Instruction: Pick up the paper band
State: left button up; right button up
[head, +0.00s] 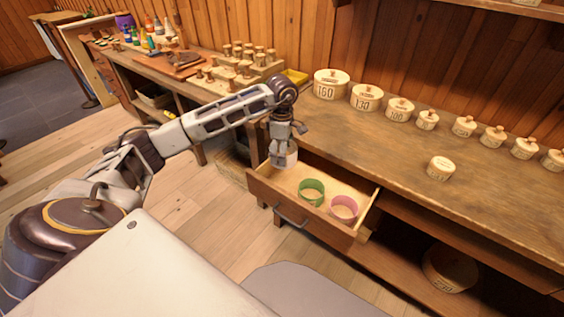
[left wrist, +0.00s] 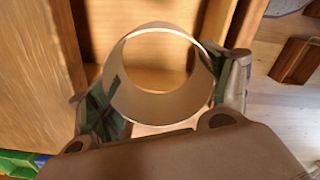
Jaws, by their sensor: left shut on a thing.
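The paper band is a pale, cream-white open ring in the left wrist view (left wrist: 158,105), with its round opening facing the camera. My left gripper (head: 280,157) has its fingers on opposite sides of this band and is shut on it. In the head view the gripper points down at the left end of the open drawer (head: 332,224), and the band (head: 292,154) shows only partly beside the fingers. I cannot tell whether the band's lower edge touches the drawer floor. My right gripper is not in view.
A green band (head: 311,192) and a pink band (head: 343,208) stand in the drawer to the right. Round lidded boxes (head: 331,84) line the back of the workbench (head: 400,150), and one small box (head: 440,168) stands nearer. The benchtop around that box is clear.

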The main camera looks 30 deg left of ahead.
pick_arm(q)
jog(key=shift+r, duration=2.9)
